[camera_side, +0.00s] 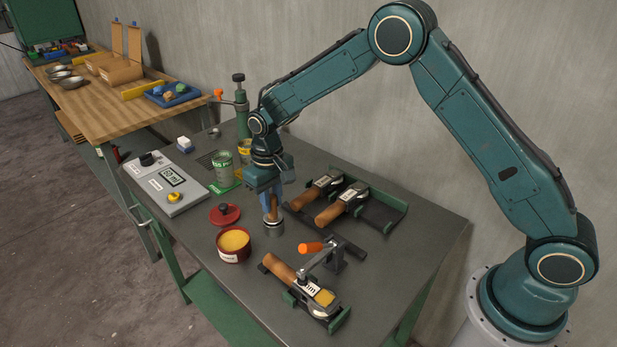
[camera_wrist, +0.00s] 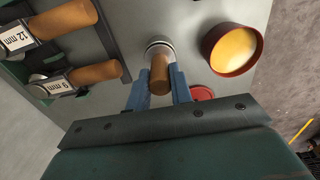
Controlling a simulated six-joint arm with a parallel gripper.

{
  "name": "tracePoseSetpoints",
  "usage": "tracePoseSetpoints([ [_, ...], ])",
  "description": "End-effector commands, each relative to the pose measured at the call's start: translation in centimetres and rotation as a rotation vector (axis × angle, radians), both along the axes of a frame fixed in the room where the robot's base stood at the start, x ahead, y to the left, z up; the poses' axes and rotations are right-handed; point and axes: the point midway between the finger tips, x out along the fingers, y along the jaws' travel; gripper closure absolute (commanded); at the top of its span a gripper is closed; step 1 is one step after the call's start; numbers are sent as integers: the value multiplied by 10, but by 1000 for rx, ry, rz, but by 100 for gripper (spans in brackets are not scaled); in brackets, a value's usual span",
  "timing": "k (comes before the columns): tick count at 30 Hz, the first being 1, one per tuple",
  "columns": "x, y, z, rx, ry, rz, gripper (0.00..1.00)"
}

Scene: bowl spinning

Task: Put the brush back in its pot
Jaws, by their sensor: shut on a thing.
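The brush shows as a brown wooden handle (camera_side: 271,209), held upright; it also shows in the wrist view (camera_wrist: 160,76). My gripper (camera_side: 269,198) has its blue fingers shut on the handle, one finger on each side in the wrist view (camera_wrist: 160,88). The pot (camera_side: 273,227) is a small grey metal cup directly under the gripper; its rim shows behind the handle in the wrist view (camera_wrist: 159,43). The brush's lower end is at the pot's mouth. The bristles are hidden, and I cannot tell how deep they sit.
A red tin of yellow paste (camera_side: 234,242) stands left of the pot, with a red lid (camera_side: 225,213) behind. Two wooden-handled tools (camera_side: 333,210) rest in a green rack behind right.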

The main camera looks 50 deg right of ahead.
Motion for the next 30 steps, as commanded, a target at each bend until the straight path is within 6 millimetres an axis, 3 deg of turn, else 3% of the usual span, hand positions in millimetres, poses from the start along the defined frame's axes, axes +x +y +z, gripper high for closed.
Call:
tracePoseSetpoints([
  [5,0,0,-3,0,1,0,100],
  [6,0,0,-3,0,0,0,73],
  [9,0,0,-3,0,0,0,57],
  [22,0,0,2,0,-1,0,57],
  [30,1,0,28,0,-3,0,57],
])
